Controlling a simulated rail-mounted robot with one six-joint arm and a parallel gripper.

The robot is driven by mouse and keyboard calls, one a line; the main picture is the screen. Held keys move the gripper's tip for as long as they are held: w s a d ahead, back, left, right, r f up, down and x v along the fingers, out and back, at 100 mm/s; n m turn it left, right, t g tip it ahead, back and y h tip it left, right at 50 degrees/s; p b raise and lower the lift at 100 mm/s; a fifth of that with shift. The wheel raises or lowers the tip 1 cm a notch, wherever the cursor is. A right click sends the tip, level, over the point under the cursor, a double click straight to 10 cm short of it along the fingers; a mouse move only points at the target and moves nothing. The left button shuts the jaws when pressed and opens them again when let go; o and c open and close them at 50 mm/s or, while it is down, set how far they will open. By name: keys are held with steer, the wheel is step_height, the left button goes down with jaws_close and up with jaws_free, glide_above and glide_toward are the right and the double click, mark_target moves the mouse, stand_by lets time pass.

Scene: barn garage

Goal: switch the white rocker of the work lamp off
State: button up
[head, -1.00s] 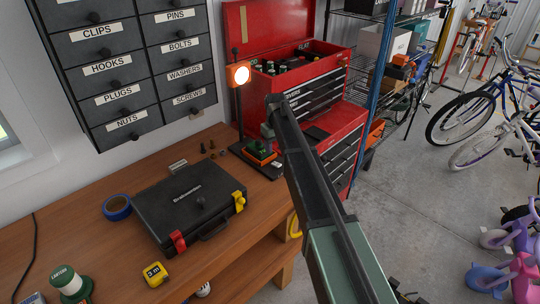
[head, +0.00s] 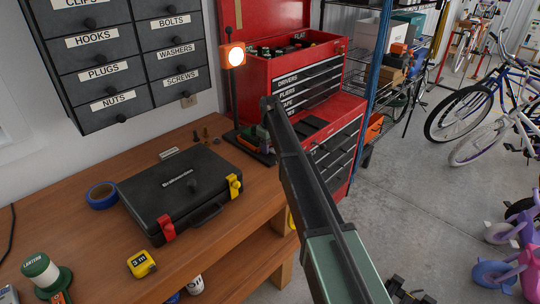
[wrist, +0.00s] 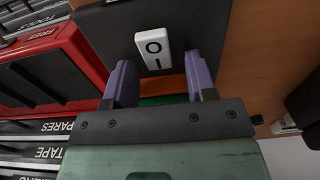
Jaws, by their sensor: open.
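The work lamp (head: 232,56) stands at the back of the workbench with its orange-framed head glowing. Its thin post rises from a dark base. In the wrist view, the white rocker (wrist: 153,48), marked O and I, sits on the dark lamp base (wrist: 103,24). My gripper (wrist: 158,66) is open, with its two purple fingers apart and nothing between them. The fingertips lie just below the rocker in the picture, one to each side; I cannot tell whether they touch the base. In the head view my arm largely hides the gripper and the rocker cannot be made out.
A red tool chest (head: 297,68) stands close behind and right of the lamp. A black case (head: 172,190), blue tape roll (head: 102,196) and yellow tape measure (head: 141,264) lie on the workbench (head: 85,245). Labelled drawers (head: 120,60) hang above. Several small bolts lie near the lamp.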

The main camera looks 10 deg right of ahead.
steer(key=c, duration=0.9)
steer(key=shift+s+d+r+t+y, duration=0.2)
steer(key=shift+s+t+y, duration=0.35)
steer(key=shift+t, duration=0.35)
steer(key=shift+d+t+y, duration=0.1)
steer(key=shift+t+y, duration=0.45)
steer(key=shift+t, duration=0.05)
steer(key=shift+t+y+b, duration=0.3)
steer(key=shift+t+b, duration=0.1)
steer(key=shift+b, duration=0.05)
steer(key=shift+r, duration=0.15)
steer(key=o, duration=0.9)
steer(key=shift+w, duration=0.15)
steer(key=shift+r, duration=0.1)
